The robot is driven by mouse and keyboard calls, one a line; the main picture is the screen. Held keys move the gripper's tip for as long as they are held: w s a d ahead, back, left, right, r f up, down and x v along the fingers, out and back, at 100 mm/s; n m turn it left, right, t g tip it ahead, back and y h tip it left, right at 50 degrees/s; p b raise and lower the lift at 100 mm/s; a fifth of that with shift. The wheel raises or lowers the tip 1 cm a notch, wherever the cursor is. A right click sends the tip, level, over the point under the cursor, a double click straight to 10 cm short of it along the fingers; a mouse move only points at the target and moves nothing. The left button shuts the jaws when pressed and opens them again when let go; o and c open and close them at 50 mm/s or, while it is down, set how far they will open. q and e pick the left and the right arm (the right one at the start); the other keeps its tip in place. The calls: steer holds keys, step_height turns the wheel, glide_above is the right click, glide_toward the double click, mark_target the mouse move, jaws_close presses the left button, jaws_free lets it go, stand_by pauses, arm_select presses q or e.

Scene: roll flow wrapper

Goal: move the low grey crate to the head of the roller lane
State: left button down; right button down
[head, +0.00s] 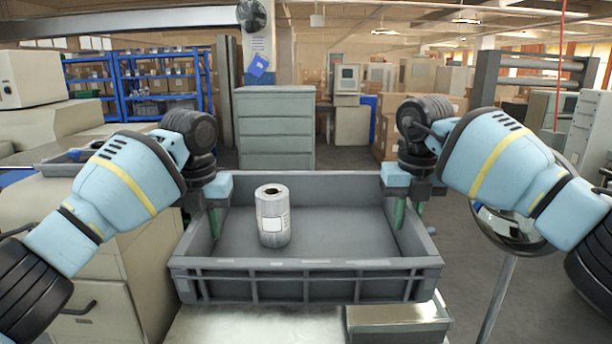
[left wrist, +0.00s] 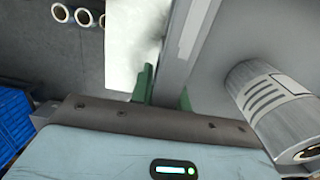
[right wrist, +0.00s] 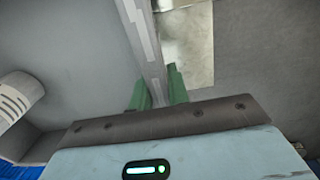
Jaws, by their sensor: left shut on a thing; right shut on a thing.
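The low grey crate (head: 305,284) is in front of me in the head view, open at the top and roughly level. A grey roll with a white label (head: 273,222) stands upright inside it, left of the middle. My left gripper (head: 213,215) is shut on the crate's left wall, which shows between its green fingers in the left wrist view (left wrist: 190,35). My right gripper (head: 398,212) is shut on the right wall, seen in the right wrist view (right wrist: 147,40). I cannot tell whether the crate touches the surface below. I cannot make out the roller lane.
A pale surface (head: 250,326) and a shiny metal block (head: 398,324) lie below the crate's front. Beige cabinets (head: 95,255) stand close on the left. A round mirror-like disc on a stand (head: 512,228) is at the right. A grey drawer cabinet (head: 275,128) stands behind.

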mark_target(172, 264)
arm_select(q)
steer(key=shift+w+r, duration=0.5)
steer(key=shift+r, duration=0.05)
arm_select(e)
steer(key=shift+w+r, duration=0.45)
steer(key=shift+r, duration=0.1)
arm_select(q)
steer(key=shift+s, duration=0.15)
arm_select(e)
steer(key=shift+s, duration=0.15)
